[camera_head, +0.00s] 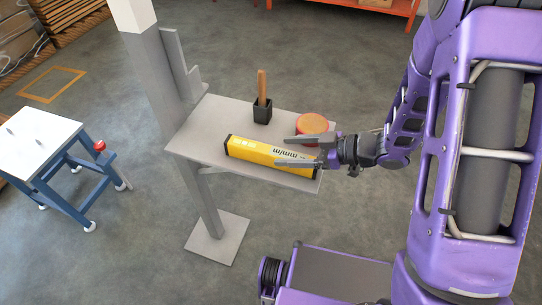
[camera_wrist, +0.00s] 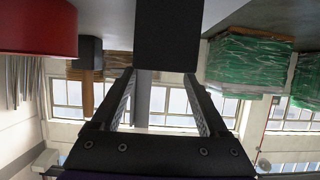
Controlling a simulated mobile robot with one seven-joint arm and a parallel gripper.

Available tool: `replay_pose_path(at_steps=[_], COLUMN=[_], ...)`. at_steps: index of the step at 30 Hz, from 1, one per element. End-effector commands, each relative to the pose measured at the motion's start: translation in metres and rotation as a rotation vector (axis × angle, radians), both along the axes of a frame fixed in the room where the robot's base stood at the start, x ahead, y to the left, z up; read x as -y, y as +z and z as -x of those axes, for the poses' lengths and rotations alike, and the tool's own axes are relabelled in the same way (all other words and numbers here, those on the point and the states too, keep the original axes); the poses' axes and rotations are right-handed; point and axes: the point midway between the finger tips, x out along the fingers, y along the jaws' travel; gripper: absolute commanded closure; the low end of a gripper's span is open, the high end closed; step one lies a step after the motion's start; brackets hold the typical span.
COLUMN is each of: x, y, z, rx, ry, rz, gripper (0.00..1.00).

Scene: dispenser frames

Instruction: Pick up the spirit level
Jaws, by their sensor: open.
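The spirit level (camera_head: 258,150) is a yellow bar with black end caps and dark lettering. It lies along the front of a small grey shelf (camera_head: 205,125). My gripper (camera_head: 281,152) reaches in from the right, open, at the level's right part. One finger shows near the level's far edge, the other across its yellow face. In the wrist view, a dark block, apparently the level's black end (camera_wrist: 170,30), is ahead between the two open fingers (camera_wrist: 161,85). The fingers partly cover the level's right end; I cannot tell whether they touch it.
A round red container with an orange-brown top (camera_head: 313,123) sits close behind my gripper, and its red side shows in the wrist view (camera_wrist: 35,28). A black holder (camera_head: 262,111) with a wooden handle stands at the back. A grey post (camera_head: 150,60) rises at the shelf's left.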

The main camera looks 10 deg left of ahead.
Motion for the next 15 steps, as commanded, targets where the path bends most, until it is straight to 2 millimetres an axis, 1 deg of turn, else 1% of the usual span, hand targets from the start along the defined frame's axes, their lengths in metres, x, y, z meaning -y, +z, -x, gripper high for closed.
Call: replay_pose_path(at_steps=[5,9,12,15], x=[-0.011,-0.030,-0.042,-0.049], y=[-0.006,-0.017,-0.022,-0.024], z=[-0.001,-0.002,-0.004,-0.005], rx=[0.000,0.000,0.002,0.002], ry=[0.002,0.005,0.004,0.002], rz=[0.001,0.001,0.000,0.000], gripper=[0.22,0.22,0.22,0.22])
